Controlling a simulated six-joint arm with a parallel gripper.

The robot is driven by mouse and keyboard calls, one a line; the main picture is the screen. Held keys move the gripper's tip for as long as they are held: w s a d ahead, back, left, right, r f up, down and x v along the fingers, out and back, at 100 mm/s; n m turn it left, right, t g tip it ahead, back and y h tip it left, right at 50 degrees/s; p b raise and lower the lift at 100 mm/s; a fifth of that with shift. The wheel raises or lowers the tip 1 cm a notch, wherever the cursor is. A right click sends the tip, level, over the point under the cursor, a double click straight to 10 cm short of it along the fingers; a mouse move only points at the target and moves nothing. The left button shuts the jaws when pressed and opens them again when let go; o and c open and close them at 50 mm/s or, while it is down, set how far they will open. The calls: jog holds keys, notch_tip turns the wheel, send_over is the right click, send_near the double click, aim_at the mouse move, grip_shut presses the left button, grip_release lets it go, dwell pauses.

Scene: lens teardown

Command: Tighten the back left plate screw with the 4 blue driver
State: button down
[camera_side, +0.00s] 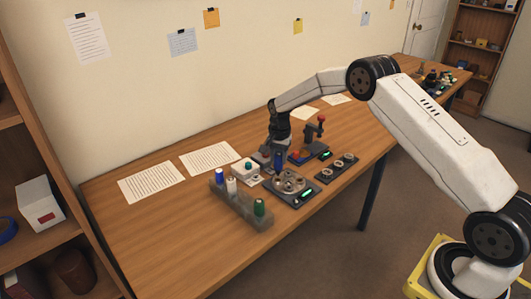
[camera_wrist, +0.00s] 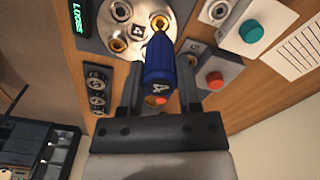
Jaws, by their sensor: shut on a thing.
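The blue driver (camera_wrist: 160,72) carries a 4 and has an orange end cap. My gripper (camera_wrist: 158,95) is shut around its handle, and it also shows in the side view (camera_side: 273,155). The driver (camera_side: 279,161) stands over the back of the round metal plate (camera_side: 291,182). In the wrist view the driver points at a brass-ringed screw hole (camera_wrist: 160,20) on the plate's edge; its tip is partly hidden, and I cannot tell whether it is seated. A green display (camera_wrist: 77,17) beside the plate appears to read LOOSE.
A grey rack (camera_side: 238,205) holds a blue, a white and a green driver in front. A white box with a teal button (camera_side: 247,166) stands left of the plate. A red-knobbed lever unit (camera_side: 310,149) and a dial panel (camera_side: 337,168) stand right.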

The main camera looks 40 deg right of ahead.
jog(key=n, duration=0.2)
jog(key=shift+f+n, duration=0.2)
jog(key=shift+n, duration=0.1)
jog(key=shift+f, duration=0.4)
jog(key=shift+f, duration=0.75)
dwell(1.5)
jog(key=shift+r+m, duration=0.1)
jog(key=shift+m, duration=3.5)
